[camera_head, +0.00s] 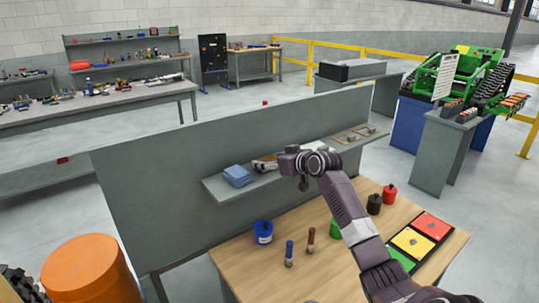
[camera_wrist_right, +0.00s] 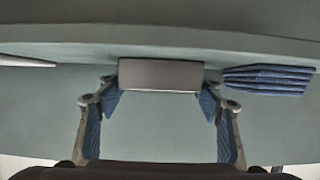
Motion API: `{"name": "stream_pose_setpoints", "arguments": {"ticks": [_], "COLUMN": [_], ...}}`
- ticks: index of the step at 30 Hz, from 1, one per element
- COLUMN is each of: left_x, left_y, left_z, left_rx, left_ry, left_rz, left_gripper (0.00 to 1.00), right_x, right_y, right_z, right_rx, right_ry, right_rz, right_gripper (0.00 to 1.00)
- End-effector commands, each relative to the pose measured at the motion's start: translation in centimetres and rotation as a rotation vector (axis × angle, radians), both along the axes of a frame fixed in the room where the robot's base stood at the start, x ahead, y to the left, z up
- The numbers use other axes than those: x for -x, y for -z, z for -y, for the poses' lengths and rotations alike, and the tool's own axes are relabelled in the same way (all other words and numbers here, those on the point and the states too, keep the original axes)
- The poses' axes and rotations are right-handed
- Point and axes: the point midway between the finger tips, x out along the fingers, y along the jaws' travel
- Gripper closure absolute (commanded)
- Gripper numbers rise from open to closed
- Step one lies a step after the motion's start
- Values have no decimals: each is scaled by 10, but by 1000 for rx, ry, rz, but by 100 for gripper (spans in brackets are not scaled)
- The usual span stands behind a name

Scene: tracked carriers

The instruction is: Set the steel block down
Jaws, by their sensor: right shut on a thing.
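My right gripper (camera_head: 265,164) is at the narrow grey shelf (camera_head: 212,190) on the grey panel, just right of a blue folded stack (camera_head: 238,175). In the right wrist view the steel block (camera_wrist_right: 160,75), a plain pale grey bar, sits between the fingertips of the right gripper (camera_wrist_right: 160,84), which is shut on it. The blue stack (camera_wrist_right: 268,80) shows close to the right of the block there. In the head view the block is mostly hidden by the gripper and wrist. I cannot tell whether it touches the shelf. My left gripper is not in view.
Small tan trays (camera_head: 345,138) lie on the shelf's right part. Below, the wooden table (camera_head: 335,255) carries a blue canister (camera_head: 263,232), two brushes, other canisters and a red-yellow-green board (camera_head: 412,241). An orange drum (camera_head: 90,272) stands at lower left.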

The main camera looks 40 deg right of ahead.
Motion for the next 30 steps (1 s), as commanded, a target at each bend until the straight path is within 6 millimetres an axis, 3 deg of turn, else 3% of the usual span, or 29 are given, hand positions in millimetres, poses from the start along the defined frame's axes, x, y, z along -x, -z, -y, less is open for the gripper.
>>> {"name": "stream_pose_setpoints", "arguments": {"ticks": [5, 6, 10, 22, 30], "left_x": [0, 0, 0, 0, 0], "left_y": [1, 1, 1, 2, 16], "left_z": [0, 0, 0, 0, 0], "left_rx": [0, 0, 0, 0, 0], "left_ry": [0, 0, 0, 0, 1], "left_rz": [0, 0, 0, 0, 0], "left_gripper": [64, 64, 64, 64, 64], "right_x": [-1, 0, 0, 3, 41], "right_y": [-5, 2, 1, -1, -14], "right_z": [1, 0, 0, 0, -3], "right_rx": [3, 0, 0, 1, 6], "right_ry": [1, 0, 0, 1, 1], "right_rz": [11, -1, -1, 0, -1], "right_gripper": [97, 38, 24, 21, 21]}}
